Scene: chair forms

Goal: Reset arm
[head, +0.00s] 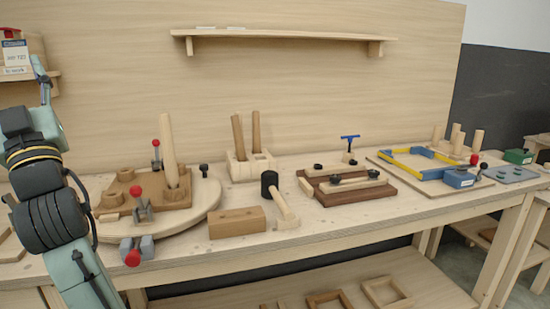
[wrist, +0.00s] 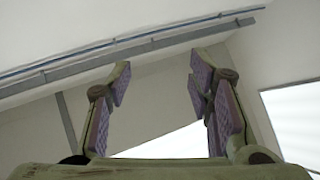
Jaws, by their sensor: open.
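My gripper (wrist: 158,84) shows in the wrist view with its two fingers wide apart and nothing between their purple pads. It points up toward the pale ceiling and wall, away from the bench. In the head view my arm rises at the left edge, in front of the left end of the wooden workbench (head: 345,225). The fingers cannot be made out clearly there. The arm hides part of the bench's left end.
A round board (head: 205,204) with a clamp fixture and an upright peg is just right of my arm. A mallet (head: 283,204), a wooden block (head: 237,223) and a clamped dark board (head: 350,190) lie farther right. A wall shelf (head: 280,35) hangs above.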

